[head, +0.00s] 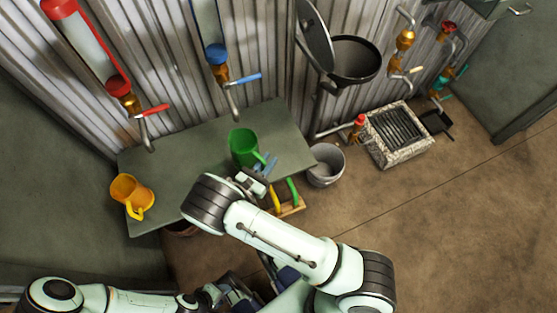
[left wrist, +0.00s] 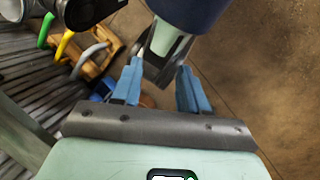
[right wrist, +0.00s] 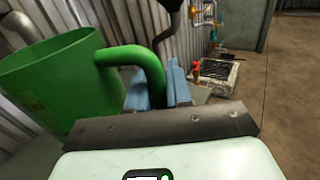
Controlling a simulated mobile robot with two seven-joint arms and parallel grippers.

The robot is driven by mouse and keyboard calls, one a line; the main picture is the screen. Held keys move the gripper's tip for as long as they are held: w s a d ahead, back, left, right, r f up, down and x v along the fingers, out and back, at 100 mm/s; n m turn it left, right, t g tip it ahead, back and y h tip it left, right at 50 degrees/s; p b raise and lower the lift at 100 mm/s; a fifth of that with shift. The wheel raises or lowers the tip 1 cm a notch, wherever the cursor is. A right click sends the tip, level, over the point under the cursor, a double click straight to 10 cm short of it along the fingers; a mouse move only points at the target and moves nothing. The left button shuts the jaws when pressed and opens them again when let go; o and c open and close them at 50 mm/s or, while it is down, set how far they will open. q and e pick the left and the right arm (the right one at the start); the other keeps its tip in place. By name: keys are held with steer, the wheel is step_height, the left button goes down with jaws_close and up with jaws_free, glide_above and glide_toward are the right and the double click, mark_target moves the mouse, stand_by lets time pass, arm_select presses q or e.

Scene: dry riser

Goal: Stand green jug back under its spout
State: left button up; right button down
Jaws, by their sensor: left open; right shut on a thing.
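The green jug (head: 243,147) is over the right part of the grey-green shelf (head: 188,155), a little in front of the blue-levered spout (head: 235,104). I cannot tell whether its base touches the shelf. My right gripper (head: 260,172) is shut on its handle; in the right wrist view the blue fingers (right wrist: 158,88) close around the handle of the jug (right wrist: 50,80). The jug's base is cut off there. My left gripper (left wrist: 160,88) is open and empty, low over the floor, with part of my own arm close ahead of it.
A grey bucket (head: 326,166), a wooden rack with coloured handles (head: 291,208) and a grated drain (head: 396,132) are on the right. The floor at right is mostly clear.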

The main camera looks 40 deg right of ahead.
steer(key=shift+s+f+g+b, duration=0.55)
steer(key=shift+f+b, duration=2.25)
steer(key=shift+f, duration=1.4)
steer(key=shift+m, duration=0.3)
steer(key=shift+w+d+r+b, duration=0.1)
steer(key=shift+w+d+b, duration=0.15)
steer(key=shift+w, duration=0.5)
steer(key=shift+w+d+f+b, duration=0.1)
steer(key=shift+w+d+b, duration=0.15)
steer(key=shift+w, duration=0.55)
steer(key=shift+w+d+r+b, duration=0.15)
steer(key=shift+w+d, duration=0.2)
steer(key=shift+w, duration=0.4)
steer(key=shift+w+d+b, duration=0.25)
steer(key=shift+w+b, duration=0.1)
steer(key=shift+w, duration=0.95)
arm_select(q)
steer(key=w+a+f+n+t+y+b, duration=0.1)
steer(key=w+a+f+t, duration=0.1)
steer(key=w+a+f, duration=0.3)
steer(key=shift+w+f+t+y, duration=0.4)
steer(key=shift+w+f, duration=1.4)
steer(key=shift+f, duration=1.3)
arm_select(e)
steer(key=shift+w+d, duration=0.25)
steer(key=shift+w, duration=0.7)
arm_select(q)
steer(key=shift+f, duration=0.15)
arm_select(e)
steer(key=shift+f, duration=0.4)
